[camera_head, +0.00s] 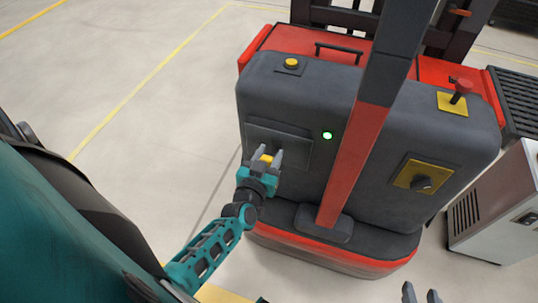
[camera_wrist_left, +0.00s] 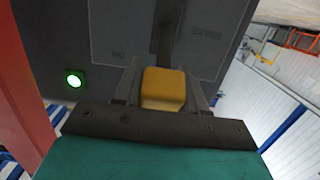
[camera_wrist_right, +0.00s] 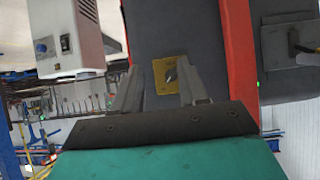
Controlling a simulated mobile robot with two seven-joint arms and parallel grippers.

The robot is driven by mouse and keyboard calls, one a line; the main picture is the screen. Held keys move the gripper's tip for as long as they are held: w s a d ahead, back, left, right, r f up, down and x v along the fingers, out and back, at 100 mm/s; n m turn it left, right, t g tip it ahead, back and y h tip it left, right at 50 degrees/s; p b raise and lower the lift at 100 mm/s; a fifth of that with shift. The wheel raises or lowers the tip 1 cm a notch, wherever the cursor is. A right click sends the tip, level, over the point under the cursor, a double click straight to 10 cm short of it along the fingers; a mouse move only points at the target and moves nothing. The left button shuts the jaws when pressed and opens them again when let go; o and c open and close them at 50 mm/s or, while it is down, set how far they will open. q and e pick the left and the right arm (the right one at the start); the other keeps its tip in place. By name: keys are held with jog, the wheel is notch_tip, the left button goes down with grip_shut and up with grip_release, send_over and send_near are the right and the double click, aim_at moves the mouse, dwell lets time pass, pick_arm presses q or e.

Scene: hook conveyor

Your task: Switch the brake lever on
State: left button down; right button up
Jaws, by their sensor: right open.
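The brake lever has a yellow block handle (camera_wrist_left: 164,88) and a dark bar running up its panel (camera_wrist_left: 112,45) in the left wrist view. The panel (camera_head: 292,147) is on the left of the dark machine face in the head view. My left gripper (camera_head: 267,158) is at the lever, with one finger on each side of the yellow handle. Whether the fingers press on it I cannot tell. Lettering on the panel appears upside down in the left wrist view. My right gripper (camera_head: 421,296) is open and empty at the bottom edge of the head view, away from the machine.
A green lamp (camera_head: 327,135) is lit beside the panel. A red and dark post (camera_head: 355,150) stands right of it. A yellow plate with a dark knob (camera_head: 415,175), a yellow button (camera_head: 291,63) and a red-knobbed lever (camera_head: 461,88) are elsewhere on the machine. A white cabinet (camera_head: 490,215) stands right.

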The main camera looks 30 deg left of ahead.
pick_arm(q)
jog(key=c, duration=1)
grip_release()
jog(key=shift+w+a+r, duration=0.1)
jog(key=shift+w+r, duration=0.1)
jog(key=shift+r, duration=0.1)
jog(key=shift+o, duration=1.4)
jog(key=shift+f, duration=0.15)
jog(key=shift+s, duration=0.2)
jog(key=shift+s+p, duration=0.3)
jog(key=p+v, duration=0.4)
jog(key=v, duration=0.8)
jog(key=shift+p, duration=0.3)
